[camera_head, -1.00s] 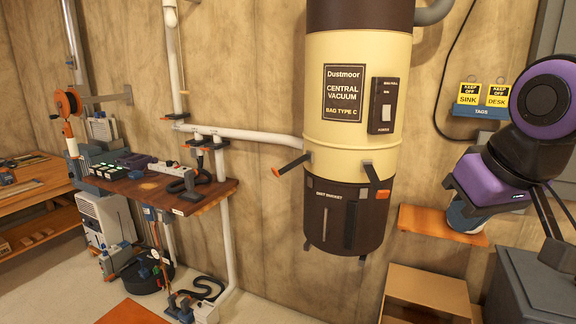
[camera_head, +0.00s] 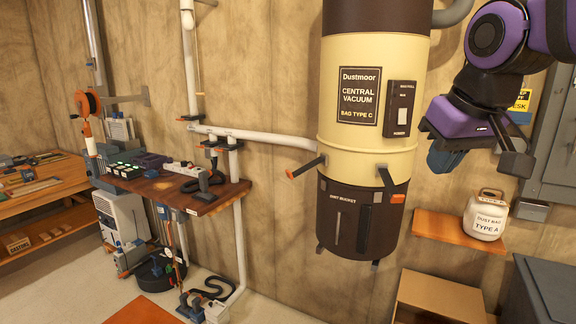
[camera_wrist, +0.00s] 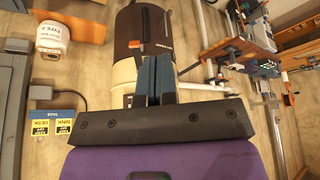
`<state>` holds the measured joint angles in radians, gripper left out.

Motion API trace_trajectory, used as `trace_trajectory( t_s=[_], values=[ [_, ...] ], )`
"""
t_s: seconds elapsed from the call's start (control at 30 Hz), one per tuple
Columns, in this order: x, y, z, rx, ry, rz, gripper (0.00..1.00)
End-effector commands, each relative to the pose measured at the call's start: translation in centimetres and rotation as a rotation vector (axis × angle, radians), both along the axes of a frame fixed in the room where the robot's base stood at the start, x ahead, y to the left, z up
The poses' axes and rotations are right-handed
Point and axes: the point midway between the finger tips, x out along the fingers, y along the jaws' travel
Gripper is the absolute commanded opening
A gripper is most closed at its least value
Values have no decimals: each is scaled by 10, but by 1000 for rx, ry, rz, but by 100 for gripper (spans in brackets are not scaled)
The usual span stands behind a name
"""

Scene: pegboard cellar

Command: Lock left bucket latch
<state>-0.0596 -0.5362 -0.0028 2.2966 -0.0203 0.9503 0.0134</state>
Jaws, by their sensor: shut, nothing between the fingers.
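The dirt bucket (camera_head: 342,225) is the dark lower part of the cream vacuum canister (camera_head: 343,140) on the wall. Its left latch (camera_head: 305,167) sticks out to the left from the seam, with an orange tip. The right latch (camera_head: 386,178) is a dark lever slanting down at the seam, with an orange piece below it. My gripper (camera_head: 442,162) is right of the canister, about level with the seam, apart from both latches. In the wrist view its blue fingers (camera_wrist: 153,78) are together and empty, with the bucket (camera_wrist: 135,32) beyond them.
A shelf (camera_head: 448,232) with a white dust bag jar (camera_head: 486,214) is at right, above an open box (camera_head: 440,292). A white pipe (camera_head: 262,137) runs left of the canister. A cluttered workbench (camera_head: 215,198) stands further left.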

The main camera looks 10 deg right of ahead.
Motion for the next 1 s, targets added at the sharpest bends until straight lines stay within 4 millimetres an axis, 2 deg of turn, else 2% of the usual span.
trace_trajectory(
  t_s=[0.03, 0.2, 0.5, 0.73, 1.0],
  values=[
    [16, 3, 7, -3, 7, 9, 0],
    [63, 13, 26, -14, 21, 32, 0],
    [149, 38, 45, -34, 44, 73, 0],
    [215, 63, 48, -52, 62, 102, 0],
    [290, 99, 37, -76, 81, 139, 0]
  ],
)
